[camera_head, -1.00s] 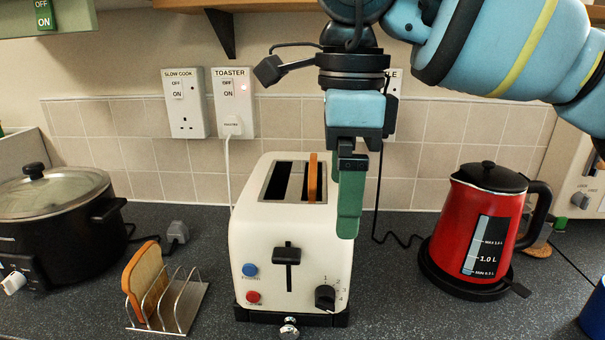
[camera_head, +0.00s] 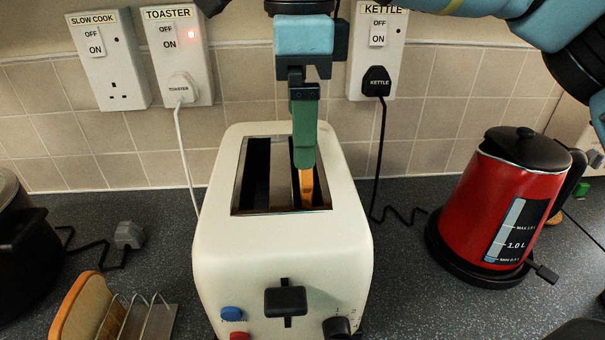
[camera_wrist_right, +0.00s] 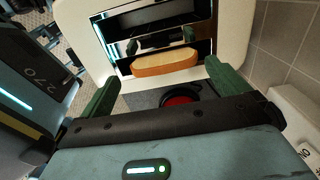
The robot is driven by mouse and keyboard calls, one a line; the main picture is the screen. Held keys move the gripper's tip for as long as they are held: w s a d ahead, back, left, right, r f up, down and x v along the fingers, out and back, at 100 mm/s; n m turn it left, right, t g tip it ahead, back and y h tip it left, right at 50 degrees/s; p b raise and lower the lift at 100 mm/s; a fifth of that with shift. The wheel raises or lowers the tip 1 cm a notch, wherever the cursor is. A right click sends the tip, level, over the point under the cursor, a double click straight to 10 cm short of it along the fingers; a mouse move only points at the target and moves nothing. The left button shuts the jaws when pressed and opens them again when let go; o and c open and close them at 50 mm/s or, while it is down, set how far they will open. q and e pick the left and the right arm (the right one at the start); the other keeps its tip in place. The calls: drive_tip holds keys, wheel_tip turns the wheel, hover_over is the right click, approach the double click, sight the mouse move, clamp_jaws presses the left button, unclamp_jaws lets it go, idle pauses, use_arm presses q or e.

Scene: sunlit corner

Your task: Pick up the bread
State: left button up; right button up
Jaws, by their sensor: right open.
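A slice of bread (camera_head: 307,187) stands on edge in the right slot of the white toaster (camera_head: 282,250), its top edge showing. The wrist view also shows the bread (camera_wrist_right: 165,65) in the slot. My right gripper (camera_head: 304,160) points down at the right slot; its green fingers line up edge-on there and cover part of the bread. In the wrist view its fingers are wide apart, one beyond each end of the slice, with no visible contact. The toaster's left slot is empty. My left gripper is not in view.
A second slice (camera_head: 80,312) sits in a wire rack (camera_head: 140,318) at lower left. A red kettle (camera_head: 505,205) stands right of the toaster. A dark pot (camera_head: 25,250) is at the left edge. The tiled wall and sockets (camera_head: 180,55) are close behind.

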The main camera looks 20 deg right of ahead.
drive_tip(key=shift+w+d+f, duration=0.1)
drive_tip(key=shift+d+f, duration=0.05)
drive_tip(key=shift+f, duration=1.45)
drive_tip(key=shift+d+f, duration=0.1)
drive_tip(key=shift+f, duration=1.5)
drive_tip(key=c, duration=0.6)
drive_tip(key=shift+r, duration=0.15)
wheel_tip(320, 180, up, 10)
drive_tip(key=shift+f+p, duration=0.15)
drive_tip(key=shift+p, duration=0.15)
